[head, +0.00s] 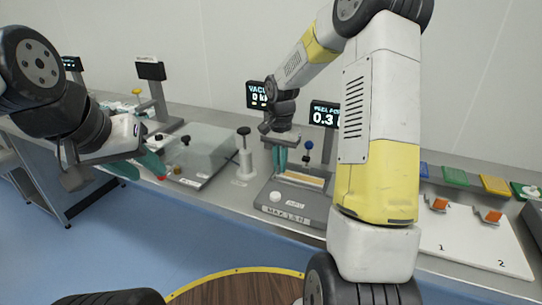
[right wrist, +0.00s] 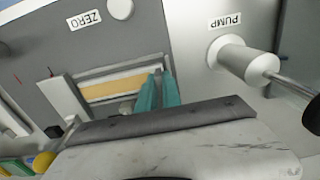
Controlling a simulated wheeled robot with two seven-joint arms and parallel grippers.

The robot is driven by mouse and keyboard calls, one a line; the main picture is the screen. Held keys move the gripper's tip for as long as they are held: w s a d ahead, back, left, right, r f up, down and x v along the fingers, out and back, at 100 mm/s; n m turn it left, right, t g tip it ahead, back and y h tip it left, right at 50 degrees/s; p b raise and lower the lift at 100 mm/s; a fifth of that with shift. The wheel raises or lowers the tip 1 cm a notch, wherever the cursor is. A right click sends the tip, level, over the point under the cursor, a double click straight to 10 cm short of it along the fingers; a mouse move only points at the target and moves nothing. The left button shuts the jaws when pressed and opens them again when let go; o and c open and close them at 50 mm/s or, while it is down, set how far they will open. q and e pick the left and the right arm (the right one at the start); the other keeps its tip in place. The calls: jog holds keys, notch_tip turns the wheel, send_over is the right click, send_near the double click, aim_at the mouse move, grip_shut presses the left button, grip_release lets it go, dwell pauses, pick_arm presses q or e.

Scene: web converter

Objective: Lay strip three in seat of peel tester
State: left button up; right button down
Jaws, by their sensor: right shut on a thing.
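The peel tester (head: 285,208) is a grey base with a white button, a blue-topped post and a display reading 0.3. A tan strip (head: 303,179) lies at its seat, and it also shows in the right wrist view (right wrist: 120,84) inside a pale frame. My right gripper (head: 281,156) is over the tester with its teal fingers down at one end of the strip, shut on it. The fingers also show in the right wrist view (right wrist: 158,92). Whether the strip rests fully on the seat is unclear. My left gripper (head: 150,166) is away to the left, its finger gap unclear.
A white pump (head: 245,160) and a clear-lidded box (head: 195,150) stand left of the tester. At right, a white board (head: 475,240) holds orange-marked pieces at places 1 and 2, with coloured bins (head: 455,176) behind. My right arm hides part of the bench.

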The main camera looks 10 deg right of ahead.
jog(key=c, duration=1.5)
grip_release()
jog(key=shift+c, duration=0.2)
notch_tip(320, 180, up, 12)
jog(key=s+a+r+n+t, duration=0.1)
jog(key=s+r+n+t, duration=0.1)
jog(key=s+r, duration=0.3)
jog(key=s+r+n+t, duration=0.1)
jog(key=s+r+n, duration=0.15)
jog(key=s, duration=0.55)
jog(key=s+a+n+t+y, duration=0.1)
jog(key=s+n+t+y, duration=0.1)
jog(key=s, duration=0.9)
jog(key=shift+s+n+t, duration=0.15)
jog(key=shift+n+t, duration=0.3)
jog(key=shift+t, duration=0.15)
jog(key=shift+a, duration=0.1)
